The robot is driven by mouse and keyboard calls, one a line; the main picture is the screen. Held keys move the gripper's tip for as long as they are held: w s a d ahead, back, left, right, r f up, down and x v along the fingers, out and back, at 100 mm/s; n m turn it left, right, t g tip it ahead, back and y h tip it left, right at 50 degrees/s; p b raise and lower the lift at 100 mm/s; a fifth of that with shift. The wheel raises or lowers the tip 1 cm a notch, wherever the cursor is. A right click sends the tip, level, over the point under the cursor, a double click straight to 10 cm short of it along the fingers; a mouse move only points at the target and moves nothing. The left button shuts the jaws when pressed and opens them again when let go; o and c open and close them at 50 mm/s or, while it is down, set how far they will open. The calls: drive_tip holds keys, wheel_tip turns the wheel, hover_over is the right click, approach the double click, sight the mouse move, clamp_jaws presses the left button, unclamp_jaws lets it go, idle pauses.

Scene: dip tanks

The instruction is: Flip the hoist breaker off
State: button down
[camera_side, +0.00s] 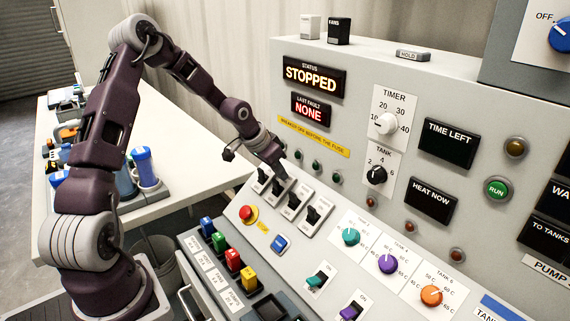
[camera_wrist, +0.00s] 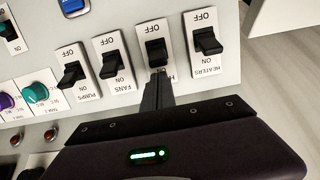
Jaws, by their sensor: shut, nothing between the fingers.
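The hoist breaker (camera_wrist: 155,50) is a black rocker lever on a white plate, second from the right in the wrist view. Its OFF mark shows at the top there; most of its name and its ON mark are hidden behind my fingers. My gripper (camera_wrist: 158,84) is shut and empty, its fingertips at the lower edge of this lever. I cannot tell whether they touch it. In the side view my gripper (camera_side: 281,174) reaches down over the breaker row, close to the hoist breaker (camera_side: 277,188). Which way the lever is thrown is not clear.
The heaters breaker (camera_wrist: 207,41) sits close beside the hoist one, with the fans breaker (camera_wrist: 111,64) and pumps breaker (camera_wrist: 73,74) on the other side. A red stop button (camera_side: 248,213) is near the row. The status display (camera_side: 314,74) reads STOPPED; the fault display (camera_side: 311,109) reads NONE.

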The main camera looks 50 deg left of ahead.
sight(275, 181)
drive_tip(key=shift+s, duration=0.3)
drive_tip(key=shift+s, duration=0.1)
drive_tip(key=shift+s+t, duration=0.15)
drive_tip(key=shift+t, duration=0.55)
drive_tip(key=shift+s+f+t, duration=0.1)
drive_tip(key=shift+s+t, duration=0.1)
drive_tip(key=shift+t, duration=0.6)
drive_tip(key=shift+s, duration=0.15)
drive_tip(key=shift+s+f, duration=0.3)
drive_tip(key=shift+s, duration=0.6)
drive_tip(key=shift+w, duration=0.1)
